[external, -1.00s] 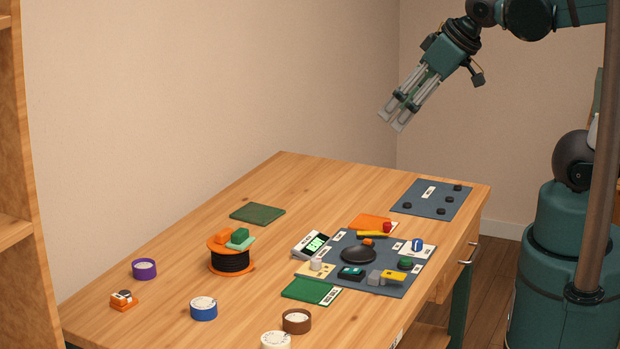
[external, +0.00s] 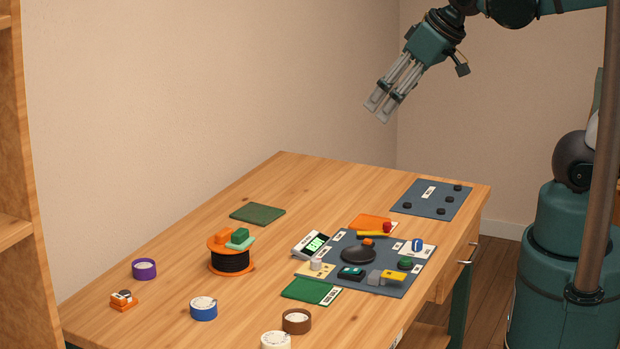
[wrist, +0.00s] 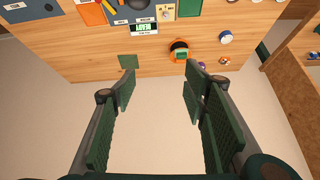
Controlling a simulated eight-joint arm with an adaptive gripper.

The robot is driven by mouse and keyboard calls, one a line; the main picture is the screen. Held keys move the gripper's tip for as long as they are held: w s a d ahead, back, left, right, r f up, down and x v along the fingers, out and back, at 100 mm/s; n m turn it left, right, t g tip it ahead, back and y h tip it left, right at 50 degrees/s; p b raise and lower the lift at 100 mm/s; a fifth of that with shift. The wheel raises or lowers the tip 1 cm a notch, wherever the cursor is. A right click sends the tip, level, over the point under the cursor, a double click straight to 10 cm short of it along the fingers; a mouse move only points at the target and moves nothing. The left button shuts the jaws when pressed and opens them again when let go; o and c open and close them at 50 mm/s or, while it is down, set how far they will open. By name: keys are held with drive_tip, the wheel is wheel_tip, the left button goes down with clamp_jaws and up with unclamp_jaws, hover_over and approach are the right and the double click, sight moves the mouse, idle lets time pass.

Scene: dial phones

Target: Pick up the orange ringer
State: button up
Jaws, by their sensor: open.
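Several orange parts show, and I cannot tell for sure which is the ringer. A small orange part with a dark and silver top (external: 123,301) sits alone at the table's near left. It looks like the small orange item in the wrist view (wrist: 225,60). A smaller orange piece (external: 368,241) is on the dark mat. My gripper (external: 376,113) is open and empty, high above the table's back; its spread fingers show in the wrist view (wrist: 159,82).
The wooden table (external: 180,262) also holds a purple ring (external: 144,268), a blue dial (external: 203,309), a brown ring (external: 296,321) and a dark green pad (external: 257,214). The dark mat (external: 391,290) is crowded with phone parts. The air around my gripper is clear.

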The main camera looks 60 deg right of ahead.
drive_tip(key=w+a+r+m+g, duration=0.1)
drive_tip(key=w+a+m, duration=0.15)
drive_tip(key=w, duration=0.45)
drive_tip(key=w+a+r+m+g, duration=0.1)
drive_tip(key=w+a+r+m, duration=0.1)
drive_tip(key=w+a, duration=0.35)
drive_tip(key=m+g+b, duration=0.2)
drive_tip(key=m+g, duration=0.3)
drive_tip(key=m, duration=0.9)
hover_over(122, 294)
wheel_tip(122, 294, down, 33)
drive_tip(key=shift+s+d+r, duration=0.1)
drive_tip(key=shift+r, duration=0.1)
drive_tip(key=shift+a+f, duration=0.25)
drive_tip(key=shift+f, duration=0.2)
drive_tip(key=shift+f, duration=0.1)
drive_tip(key=shift+f, duration=1.2)
drive_tip(key=shift+f, duration=0.1)
